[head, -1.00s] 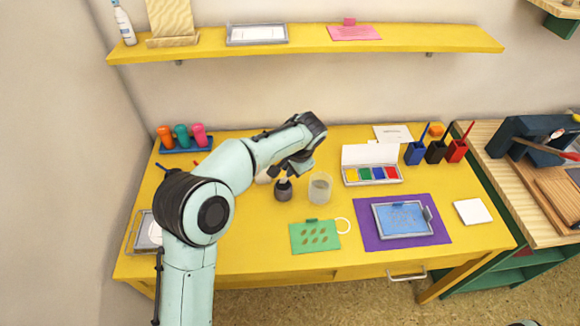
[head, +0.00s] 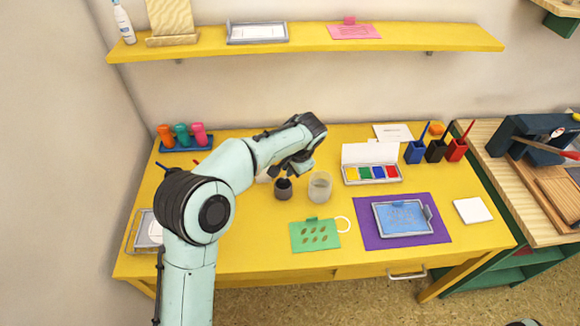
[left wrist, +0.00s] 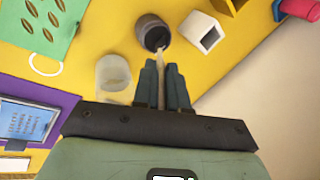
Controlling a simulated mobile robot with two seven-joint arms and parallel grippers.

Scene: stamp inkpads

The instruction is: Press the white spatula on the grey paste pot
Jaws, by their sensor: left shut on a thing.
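My left gripper (head: 291,170) is shut on the white spatula; the fingers (left wrist: 164,82) show in the left wrist view with the pale, thin spatula (left wrist: 161,88) between them. The spatula's end points at the mouth of the grey paste pot (left wrist: 151,30). In the head view the pot (head: 283,191) stands upright on the yellow table, just below the gripper, its dark opening visible. The spatula is mostly hidden there by the gripper. I cannot tell whether its tip touches the pot.
A translucent cup (head: 320,187) stands close to the right of the pot. A white hollow block (left wrist: 202,34) stands close on the pot's other side. A green leaf stencil (head: 315,235) lies in front. A paint box (head: 373,174) is farther right.

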